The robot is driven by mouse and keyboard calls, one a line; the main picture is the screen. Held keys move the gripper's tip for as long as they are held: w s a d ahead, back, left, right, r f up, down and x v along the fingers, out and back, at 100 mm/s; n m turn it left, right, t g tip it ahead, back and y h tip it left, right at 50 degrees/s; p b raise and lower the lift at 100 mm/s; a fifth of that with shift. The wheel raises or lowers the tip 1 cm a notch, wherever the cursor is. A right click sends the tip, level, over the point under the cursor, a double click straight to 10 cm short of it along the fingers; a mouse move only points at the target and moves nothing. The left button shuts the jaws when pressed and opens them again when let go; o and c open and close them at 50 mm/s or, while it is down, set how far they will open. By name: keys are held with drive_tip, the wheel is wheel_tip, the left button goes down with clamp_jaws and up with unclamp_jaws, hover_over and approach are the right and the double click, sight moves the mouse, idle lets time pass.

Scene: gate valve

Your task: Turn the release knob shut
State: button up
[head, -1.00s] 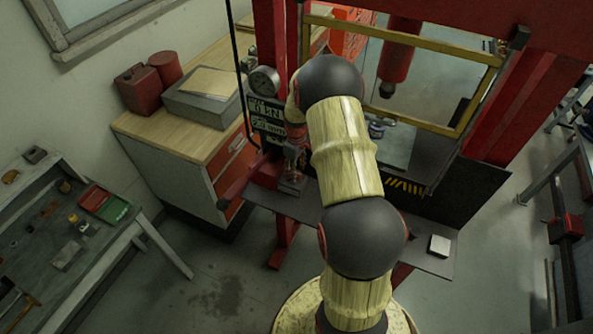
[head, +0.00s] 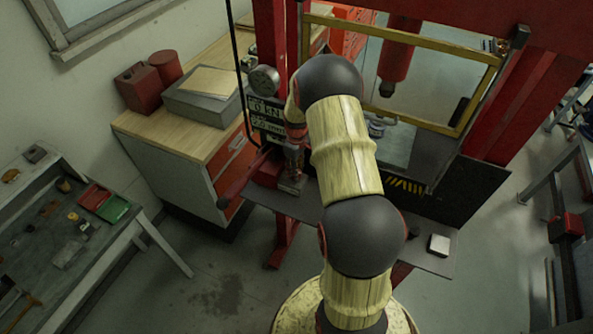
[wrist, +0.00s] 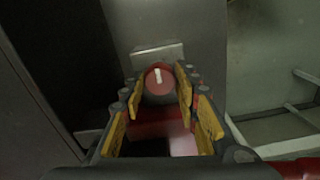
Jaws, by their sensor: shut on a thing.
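The release knob (wrist: 159,82) is red with a white pointer line and shows in the wrist view between the fingertips. The white line is nearly upright, tipped slightly left. My gripper (wrist: 157,92) is shut on the knob, with a yellow-padded finger on each side. In the head view my gripper (head: 293,160) points down beside the red press frame, in front of its gauge panel. The knob cannot be made out in the head view.
A round gauge (head: 263,80) and a label panel (head: 266,117) sit on the press's left post. A yellow-framed guard (head: 440,45) stands to the right.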

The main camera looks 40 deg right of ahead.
drive_tip(key=shift+c, duration=0.5)
drive_tip(key=m+b, duration=0.2)
drive_tip(key=m, duration=0.2)
drive_tip(key=shift+f, duration=0.1)
drive_tip(key=m+b, duration=0.2)
drive_tip(key=m, duration=0.2)
drive_tip(key=shift+m, duration=0.3)
drive_tip(key=m+b, duration=0.1)
drive_tip(key=m, duration=0.3)
drive_tip(key=m+b, duration=0.1)
drive_tip(key=m, duration=0.4)
drive_tip(key=shift+a, duration=0.1)
drive_tip(key=o, duration=1)
